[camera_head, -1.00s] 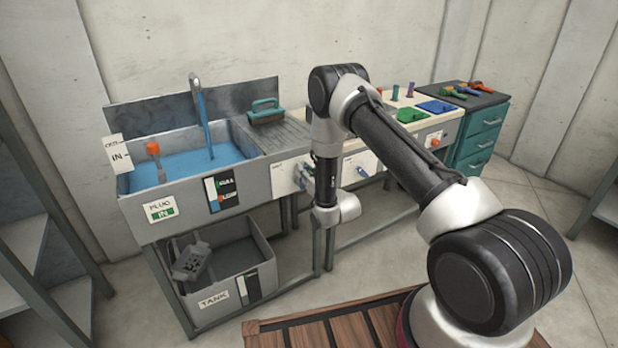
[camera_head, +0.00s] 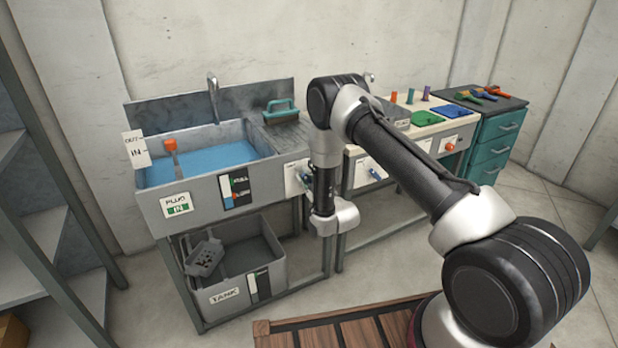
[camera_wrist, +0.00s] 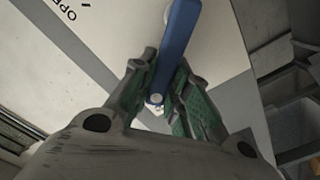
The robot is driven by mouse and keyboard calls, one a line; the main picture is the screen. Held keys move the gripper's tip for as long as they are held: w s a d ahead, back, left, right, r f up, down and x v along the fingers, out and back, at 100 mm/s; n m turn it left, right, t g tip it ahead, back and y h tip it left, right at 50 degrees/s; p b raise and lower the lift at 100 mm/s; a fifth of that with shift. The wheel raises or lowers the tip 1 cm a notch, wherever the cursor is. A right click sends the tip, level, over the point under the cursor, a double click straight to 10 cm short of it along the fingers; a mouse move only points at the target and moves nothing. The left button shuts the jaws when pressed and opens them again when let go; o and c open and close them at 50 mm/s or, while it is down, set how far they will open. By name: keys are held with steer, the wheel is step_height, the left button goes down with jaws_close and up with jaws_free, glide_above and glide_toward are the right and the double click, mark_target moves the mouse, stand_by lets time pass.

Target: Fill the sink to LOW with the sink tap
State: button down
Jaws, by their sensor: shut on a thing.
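The sink (camera_head: 205,190) stands at the left in the head view and holds blue water (camera_head: 215,157). The tap spout (camera_head: 213,88) rises at its back, with no stream showing below it. A level gauge (camera_head: 238,190) is on the sink's front; its lower marking is too small to read surely. A blue lever (camera_wrist: 180,35) on a white panel fills the top middle of the wrist view. My gripper (camera_wrist: 165,92) is shut on the lever's lower part, a finger on each side. In the head view my wrist mostly hides the grip beside the white panel (camera_head: 293,179).
An orange-topped plug handle (camera_head: 170,146) stands in the sink by an OUT/IN sign (camera_head: 135,150). A tank (camera_head: 235,285) sits underneath. A second blue lever (camera_head: 376,174) is on the bench to the right. A wooden pallet (camera_head: 340,330) lies on the floor in front.

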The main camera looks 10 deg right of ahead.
steer(key=shift+s+a+f+n, duration=0.1)
steer(key=shift+a+f+n, duration=0.1)
steer(key=shift+n, duration=0.2)
steer(key=c, duration=1.4)
jaws_free()
steer(key=shift+o, duration=0.2)
steer(key=v, duration=1.2)
